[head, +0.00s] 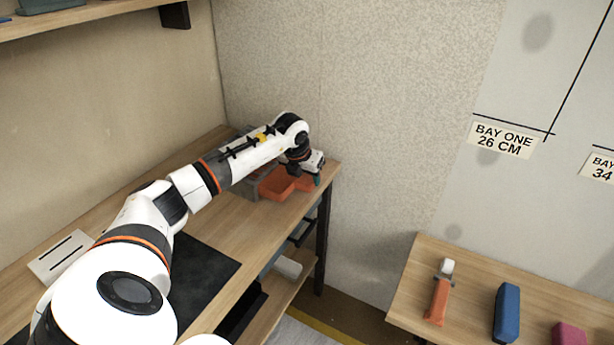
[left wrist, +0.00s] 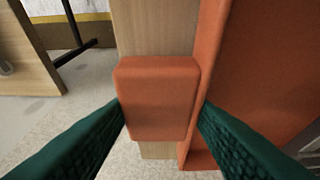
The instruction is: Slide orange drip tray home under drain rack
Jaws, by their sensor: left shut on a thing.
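The orange drip tray (head: 278,184) lies on the wooden bench near its far right end. Part of it is behind my left arm. My left gripper (head: 318,174) is at the tray's right side. In the left wrist view, its green fingers are closed on the tray's orange tab (left wrist: 158,98), one finger on each side, and the tray's wall and floor (left wrist: 250,70) show to the right. The grey drain rack (head: 245,187) is mostly hidden behind my arm and the tray, so I cannot tell how far under it the tray sits. My right gripper is not in view.
The wooden bench (head: 262,222) has a black mat (head: 205,270) and a white card (head: 62,256) on it. The wall stands close behind. A second bench (head: 470,290) at right holds an orange-handled tool (head: 438,300), a blue block (head: 507,312) and a pink block (head: 568,335).

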